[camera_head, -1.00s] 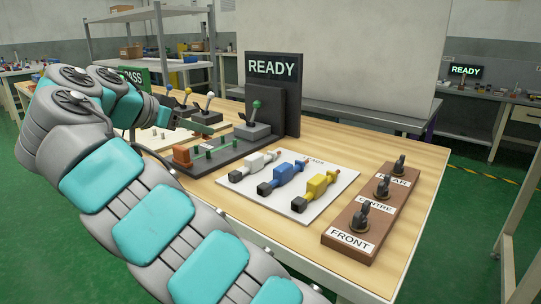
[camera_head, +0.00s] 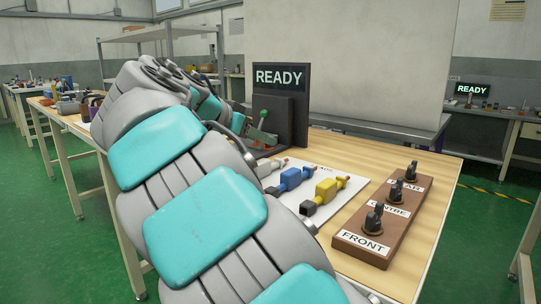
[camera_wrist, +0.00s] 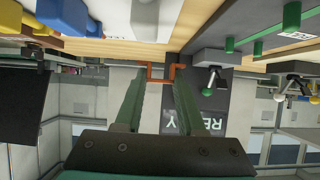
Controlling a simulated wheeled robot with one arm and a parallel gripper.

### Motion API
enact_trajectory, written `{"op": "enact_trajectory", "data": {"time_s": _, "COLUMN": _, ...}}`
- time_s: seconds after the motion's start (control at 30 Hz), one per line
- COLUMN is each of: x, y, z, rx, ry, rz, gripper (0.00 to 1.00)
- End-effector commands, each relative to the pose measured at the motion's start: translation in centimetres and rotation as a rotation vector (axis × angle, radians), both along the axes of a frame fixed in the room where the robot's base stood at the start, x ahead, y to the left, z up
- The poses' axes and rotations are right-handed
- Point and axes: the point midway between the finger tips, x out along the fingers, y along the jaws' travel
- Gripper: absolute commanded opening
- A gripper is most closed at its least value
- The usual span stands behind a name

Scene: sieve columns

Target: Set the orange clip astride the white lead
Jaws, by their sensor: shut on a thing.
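The orange clip (camera_wrist: 162,79) is a thin bent piece held between the tips of my gripper's green fingers (camera_wrist: 160,85) in the wrist view. My gripper is shut on it. In the head view, part of a green finger (camera_head: 262,135) shows before the dark READY stand; the clip cannot be made out there. The white lead (camera_head: 271,170) lies leftmost on the white sheet, partly hidden by my arm. The wrist view shows its pale body (camera_wrist: 167,14) at the top edge, apart from the clip.
The blue lead (camera_head: 291,179) and yellow lead (camera_head: 325,193) lie right of the white one. A brown block with several black knobs (camera_head: 374,218) stands further right. The READY stand (camera_head: 280,100) with a green-knobbed lever (camera_head: 263,114) rises behind. My arm hides the table's left side.

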Motion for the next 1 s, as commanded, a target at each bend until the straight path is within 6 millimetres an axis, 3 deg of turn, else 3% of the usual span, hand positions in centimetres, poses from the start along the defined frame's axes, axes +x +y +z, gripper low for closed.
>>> {"op": "enact_trajectory", "data": {"time_s": 0.1, "x": 0.1, "y": -1.6, "z": -0.1, "rx": 0.000, "ry": 0.000, "rz": -0.002, "gripper": 0.00}}
{"op": "enact_trajectory", "data": {"time_s": 0.27, "x": 0.1, "y": -2.5, "z": -0.2, "rx": 0.000, "ry": -0.001, "rz": -0.001, "gripper": 0.00}}
{"op": "enact_trajectory", "data": {"time_s": 0.7, "x": 0.1, "y": -2.5, "z": -3.8, "rx": -0.004, "ry": 0.004, "rz": 0.001, "gripper": 0.00}}
{"op": "enact_trajectory", "data": {"time_s": 1.0, "x": 0.2, "y": -2.5, "z": -3.9, "rx": -0.001, "ry": 0.000, "rz": 0.000, "gripper": 0.00}}
